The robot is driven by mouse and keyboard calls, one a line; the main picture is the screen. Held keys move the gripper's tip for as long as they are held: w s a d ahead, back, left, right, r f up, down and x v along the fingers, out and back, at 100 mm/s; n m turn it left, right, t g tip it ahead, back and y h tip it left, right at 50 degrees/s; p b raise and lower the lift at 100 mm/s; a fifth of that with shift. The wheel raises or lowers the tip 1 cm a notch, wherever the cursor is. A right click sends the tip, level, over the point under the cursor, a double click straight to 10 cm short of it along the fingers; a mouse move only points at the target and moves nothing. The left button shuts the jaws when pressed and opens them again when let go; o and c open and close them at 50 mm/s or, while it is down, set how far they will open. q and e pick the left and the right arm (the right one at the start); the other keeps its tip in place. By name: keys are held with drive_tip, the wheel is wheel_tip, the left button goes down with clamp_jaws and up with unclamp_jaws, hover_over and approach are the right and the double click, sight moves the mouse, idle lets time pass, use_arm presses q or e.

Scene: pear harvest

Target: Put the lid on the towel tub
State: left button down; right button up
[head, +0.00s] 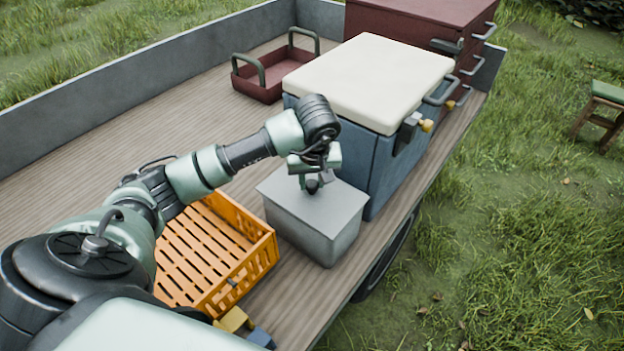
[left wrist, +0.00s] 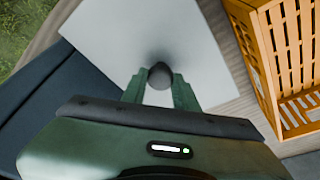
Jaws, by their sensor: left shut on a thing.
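The grey lid (head: 325,208) lies flat over the top of the grey towel tub (head: 318,243), which stands on the wooden truck bed. In the head view the lid's edges look lined up with the tub's walls, and I see no clear gap. My left gripper (head: 312,184) is above the lid, shut on its dark round knob. In the left wrist view the gripper's green fingers (left wrist: 160,88) stand on either side of the knob (left wrist: 160,74), with the pale lid (left wrist: 150,35) below. The towels are hidden. My right gripper does not show.
An orange slatted crate (head: 265,252) stands just left of the tub. A blue cooler with a cream lid (head: 370,80) stands close behind it. A dark red tray (head: 262,82) and red chest (head: 420,12) are farther back. The bed's open edge is to the right.

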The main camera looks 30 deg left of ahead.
sight(313, 200)
use_arm(q)
drive_tip(key=shift+f+b, duration=0.55)
drive_tip(key=shift+f, duration=0.1)
drive_tip(key=c, duration=1)
unclamp_jaws()
drive_tip(key=v, duration=0.8)
